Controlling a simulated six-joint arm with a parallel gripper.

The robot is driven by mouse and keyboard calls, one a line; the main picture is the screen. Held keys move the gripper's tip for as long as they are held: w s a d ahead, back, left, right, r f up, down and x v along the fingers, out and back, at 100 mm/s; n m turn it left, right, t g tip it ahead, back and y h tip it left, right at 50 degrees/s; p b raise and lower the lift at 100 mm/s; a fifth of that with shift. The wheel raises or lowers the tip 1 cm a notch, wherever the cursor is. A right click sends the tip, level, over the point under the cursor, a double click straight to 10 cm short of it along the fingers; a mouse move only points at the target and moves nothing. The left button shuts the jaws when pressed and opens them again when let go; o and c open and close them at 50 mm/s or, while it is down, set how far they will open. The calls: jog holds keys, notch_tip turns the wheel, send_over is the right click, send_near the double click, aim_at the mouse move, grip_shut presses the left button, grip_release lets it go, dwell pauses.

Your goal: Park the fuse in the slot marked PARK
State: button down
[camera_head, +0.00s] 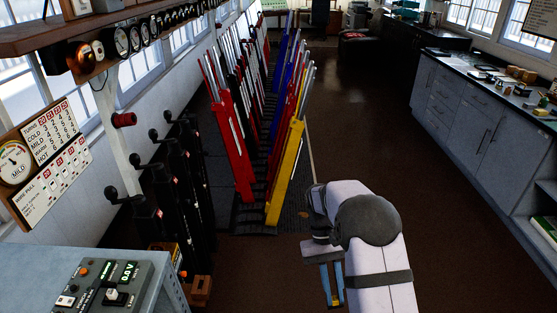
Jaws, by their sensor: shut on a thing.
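My gripper (333,302) points down at the bottom of the picture, right of centre, with bluish fingers. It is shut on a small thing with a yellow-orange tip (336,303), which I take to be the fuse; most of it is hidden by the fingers. It is in front of the lever frame and well right of the grey desk. No slot marked PARK can be made out in this view.
A grey desk (55,247) with a meter box (104,287) showing a green display stands at lower left. Black crank handles (145,212) stand behind it. Red and yellow levers (286,175) rise ahead. Brown floor (440,215) is open to the right, before grey cabinets (462,120).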

jog(key=shift+d, duration=0.3)
jog(key=shift+a, duration=0.1)
jog(key=w+a+r+m+y, duration=0.1)
jog(key=a+r+m+y, duration=0.2)
jog(key=a, duration=1.1)
jog(key=w+a+r+m+y, duration=0.2)
jog(key=a+r+m, duration=0.15)
jog(key=a, duration=1.15)
jog(key=s+a+r+m+t+y, duration=0.1)
jog(key=s+a+r+m, duration=0.3)
jog(key=a, duration=0.5)
jog(key=s+a+r+m+t+y, duration=0.1)
jog(key=s+a+r, duration=0.3)
jog(key=s+a, duration=0.3)
jog(key=s+a+r+m+t+y, duration=0.1)
jog(key=s+a+r+m+t, duration=0.2)
jog(key=a, duration=0.7)
jog(key=shift+n+g, duration=0.25)
jog(key=shift+g, duration=0.45)
jog(key=shift+s+d+f+p, duration=0.2)
jog(key=shift+f+p, duration=0.65)
jog(key=shift+f, duration=1.45)
jog(key=shift+s+d+f+p, duration=0.15)
jog(key=shift+f+p, duration=0.65)
jog(key=shift+f, duration=1.5)
jog(key=shift+a, duration=0.1)
